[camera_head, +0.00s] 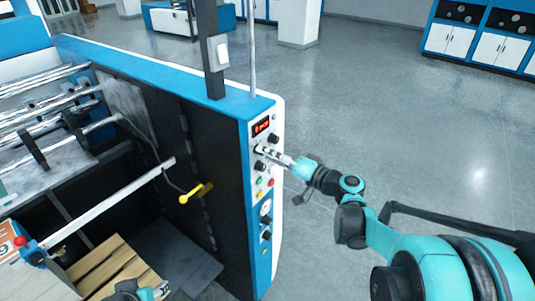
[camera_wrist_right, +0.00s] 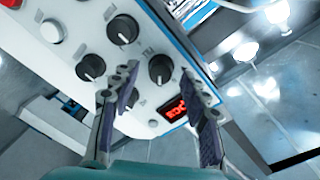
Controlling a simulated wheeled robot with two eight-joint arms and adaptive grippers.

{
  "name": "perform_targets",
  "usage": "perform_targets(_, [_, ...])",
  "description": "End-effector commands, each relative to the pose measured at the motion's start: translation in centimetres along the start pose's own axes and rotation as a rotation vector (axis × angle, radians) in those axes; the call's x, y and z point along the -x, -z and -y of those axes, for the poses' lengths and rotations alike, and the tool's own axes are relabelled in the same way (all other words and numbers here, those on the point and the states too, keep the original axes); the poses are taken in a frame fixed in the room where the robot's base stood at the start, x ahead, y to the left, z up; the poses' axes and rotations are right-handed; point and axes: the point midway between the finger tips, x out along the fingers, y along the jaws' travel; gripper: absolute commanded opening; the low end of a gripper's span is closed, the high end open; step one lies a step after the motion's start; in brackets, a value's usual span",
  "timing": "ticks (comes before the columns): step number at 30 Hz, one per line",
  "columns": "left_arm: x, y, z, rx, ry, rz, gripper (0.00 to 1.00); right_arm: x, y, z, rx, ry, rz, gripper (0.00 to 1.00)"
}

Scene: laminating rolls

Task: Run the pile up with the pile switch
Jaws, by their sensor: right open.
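The control panel (camera_head: 263,170) is on the end of the blue-and-white machine, with a red display (camera_head: 261,127), black knobs, and green (camera_head: 257,181) and red (camera_head: 271,183) buttons. My right gripper (camera_head: 272,156) is at its upper part. In the right wrist view my right gripper (camera_wrist_right: 161,82) is open, its fingers pointing at the panel. A black knob (camera_wrist_right: 161,68) shows between the fingertips; contact is unclear. More knobs (camera_wrist_right: 122,28) (camera_wrist_right: 90,68) sit to its left. The labels are unreadable, so I cannot tell which is the pile switch. My left gripper (camera_head: 150,291) is partly cut off below.
A wooden pallet (camera_head: 115,267) lies inside the machine at lower left. A yellow-ended lever (camera_head: 197,193) and a pale bar (camera_head: 110,203) stick out in front of the dark side wall. A grey post (camera_head: 212,45) rises from the machine top.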

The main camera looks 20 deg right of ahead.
Motion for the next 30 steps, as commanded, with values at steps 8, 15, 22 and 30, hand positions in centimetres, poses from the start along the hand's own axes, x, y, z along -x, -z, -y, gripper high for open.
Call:
perform_targets(8, [0.0,0.0,0.0,0.000,0.000,0.000,0.47,5.9,0.1,-0.1,-0.001,-0.004,-0.005,0.46])
perform_targets(15, [0.0,0.0,0.0,0.000,0.000,0.000,0.47,9.9,0.1,-0.1,0.000,-0.001,-0.002,0.46])
perform_targets(22, [0.0,0.0,0.0,0.000,0.000,0.000,0.47,11.1,0.0,0.0,0.000,0.000,-0.001,0.46])
perform_targets(30, [0.0,0.0,0.0,0.000,0.000,0.000,0.47,11.1,0.0,0.0,0.000,0.000,0.000,0.46])
